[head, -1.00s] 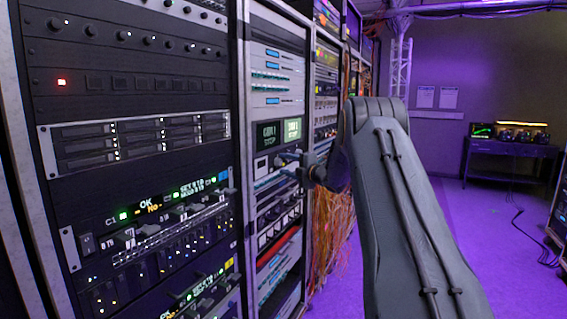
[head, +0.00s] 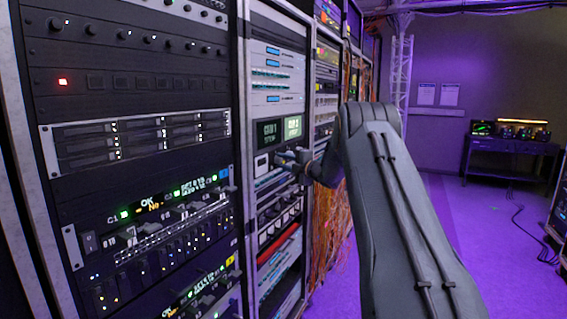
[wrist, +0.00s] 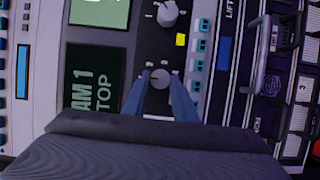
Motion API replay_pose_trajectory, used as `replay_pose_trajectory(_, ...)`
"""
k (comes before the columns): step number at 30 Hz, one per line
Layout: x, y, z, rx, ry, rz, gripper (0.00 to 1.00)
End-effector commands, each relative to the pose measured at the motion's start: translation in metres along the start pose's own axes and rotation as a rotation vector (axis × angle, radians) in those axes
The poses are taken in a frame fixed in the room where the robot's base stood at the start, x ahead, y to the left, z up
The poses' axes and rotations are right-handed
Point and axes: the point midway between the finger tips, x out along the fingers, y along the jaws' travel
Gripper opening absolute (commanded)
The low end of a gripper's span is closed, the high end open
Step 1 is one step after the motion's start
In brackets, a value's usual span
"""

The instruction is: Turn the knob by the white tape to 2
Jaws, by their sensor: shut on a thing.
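A round grey knob (wrist: 160,79) on the dark panel is between my gripper's two bluish fingers (wrist: 157,95) in the wrist view. The fingers are shut on its sides. A dark display (wrist: 92,85) reading "AM 1 TOP" lies left of it. A second knob (wrist: 168,13) sits above, with a yellow tape (wrist: 181,40) near it. I cannot make out a white tape beside the held knob, and its pointer and dial numbers are too small to read. In the head view my gripper (head: 292,158) is at the panel, below the two displays (head: 279,131).
A blue tape (wrist: 224,53) and a metal handle (wrist: 262,60) lie right of the knob. A near rack (head: 135,80) stands at left in the head view. The floor at right is open toward a table (head: 510,145).

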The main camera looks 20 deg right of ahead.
Motion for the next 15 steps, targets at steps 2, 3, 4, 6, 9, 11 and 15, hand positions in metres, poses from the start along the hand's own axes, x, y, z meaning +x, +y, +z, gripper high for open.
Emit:
replay_pose_trajectory(2,-0.0004,0.0007,0.0001,0.018,0.0,-0.008,0.03)
replay_pose_trajectory(3,-0.0004,0.0012,0.0002,0.033,0.0,-0.014,0.03)
replay_pose_trajectory(4,-0.0004,0.0015,0.0001,0.044,0.0,-0.019,0.03)
replay_pose_trajectory(6,-0.0005,0.0022,0.0002,0.079,0.0,-0.034,0.03)
replay_pose_trajectory(9,-0.0006,0.0038,0.0004,0.143,0.0,-0.06,0.03)
replay_pose_trajectory(11,-0.0007,0.0043,0.0006,0.188,-0.001,-0.079,0.03)
replay_pose_trajectory(15,-0.0008,0.0062,0.001,0.302,-0.001,-0.127,0.03)
